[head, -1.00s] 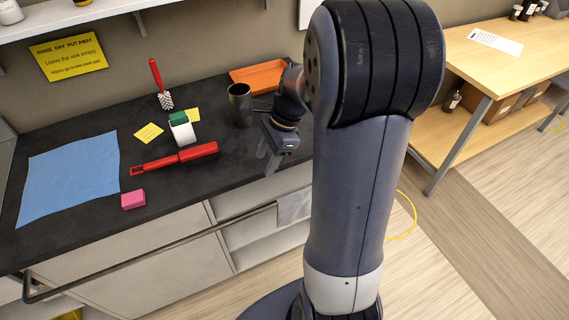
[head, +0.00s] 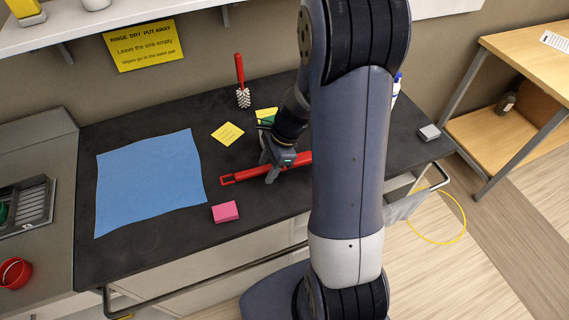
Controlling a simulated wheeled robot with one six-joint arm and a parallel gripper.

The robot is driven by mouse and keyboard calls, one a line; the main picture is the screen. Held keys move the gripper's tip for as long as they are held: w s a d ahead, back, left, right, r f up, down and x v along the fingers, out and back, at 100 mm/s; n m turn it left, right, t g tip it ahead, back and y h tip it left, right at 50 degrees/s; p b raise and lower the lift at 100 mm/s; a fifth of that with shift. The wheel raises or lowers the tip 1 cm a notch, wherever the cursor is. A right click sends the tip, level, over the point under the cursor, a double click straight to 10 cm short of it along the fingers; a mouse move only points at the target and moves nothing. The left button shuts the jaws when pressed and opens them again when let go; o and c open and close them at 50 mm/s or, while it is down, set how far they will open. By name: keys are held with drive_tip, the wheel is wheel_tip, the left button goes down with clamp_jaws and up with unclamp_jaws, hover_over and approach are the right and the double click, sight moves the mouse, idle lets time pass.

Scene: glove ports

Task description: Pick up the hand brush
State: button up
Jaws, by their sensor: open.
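The red hand brush (head: 240,177) lies on the dark counter, its slim handle to the left and its thicker part to the right. Its right end passes behind my arm. My gripper (head: 268,173) is open and low over the middle of the brush, pointing down. Its fingers overlap the brush in the picture. I cannot tell whether they touch it or stand on both sides of it.
A blue cloth (head: 150,182) lies to the left and a pink sponge (head: 225,212) in front. A yellow note (head: 227,133) and an upright red-handled dish brush (head: 242,85) are behind. My arm hides part of the counter.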

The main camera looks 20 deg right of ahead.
sight(268, 166)
drive_tip(key=shift+f, duration=0.1)
clamp_jaws()
idle(0.4)
wheel_tip(268, 166, up, 10)
drive_tip(key=shift+r+b, duration=0.1)
drive_tip(key=shift+b, duration=0.2)
idle(0.3)
